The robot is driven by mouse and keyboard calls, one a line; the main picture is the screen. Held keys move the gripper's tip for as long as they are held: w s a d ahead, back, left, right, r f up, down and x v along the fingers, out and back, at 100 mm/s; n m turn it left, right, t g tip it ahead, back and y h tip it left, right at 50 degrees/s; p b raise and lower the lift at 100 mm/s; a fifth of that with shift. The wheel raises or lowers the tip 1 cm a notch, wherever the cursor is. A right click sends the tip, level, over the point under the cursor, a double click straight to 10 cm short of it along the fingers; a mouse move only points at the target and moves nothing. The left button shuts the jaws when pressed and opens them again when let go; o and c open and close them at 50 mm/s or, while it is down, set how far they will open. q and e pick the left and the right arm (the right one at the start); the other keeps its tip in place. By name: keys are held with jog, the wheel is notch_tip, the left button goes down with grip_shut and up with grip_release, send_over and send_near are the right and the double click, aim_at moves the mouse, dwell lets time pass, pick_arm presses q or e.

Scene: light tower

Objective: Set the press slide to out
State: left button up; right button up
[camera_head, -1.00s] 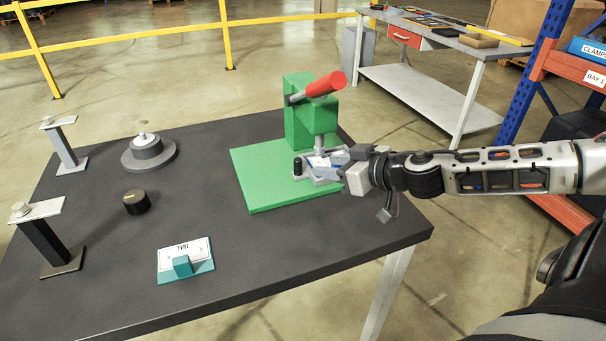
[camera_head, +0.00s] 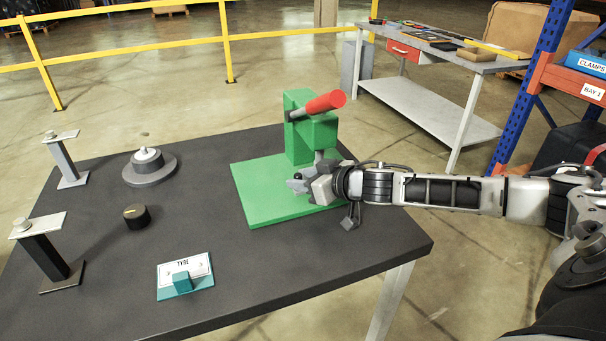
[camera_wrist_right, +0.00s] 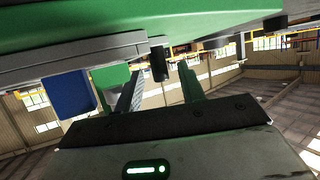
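The green press (camera_head: 310,130) stands at the table's back right, on a flat green base (camera_head: 262,190), with a red handle (camera_head: 324,102) pointing up to the right. My right gripper (camera_head: 298,184) is low over this base, in front of the ram. It hides most of the grey slide in the head view. In the right wrist view, the grey slide (camera_wrist_right: 100,50) lies along the green base, with a black knob (camera_wrist_right: 158,62) sticking out. The knob appears between my two spread fingers (camera_wrist_right: 158,88), with gaps beside it. My left gripper is out of view.
On the dark table are a black dial (camera_head: 137,216), a round grey base with a button (camera_head: 149,168), two metal stands (camera_head: 65,160) and a teal block (camera_head: 185,282) with a label card. A workbench (camera_head: 430,60) and a blue rack stand behind.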

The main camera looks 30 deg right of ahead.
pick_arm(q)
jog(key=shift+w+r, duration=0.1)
pick_arm(e)
jog(key=shift+w+a+f, duration=0.1)
jog(key=shift+w+f, duration=0.05)
jog(key=shift+w, duration=0.2)
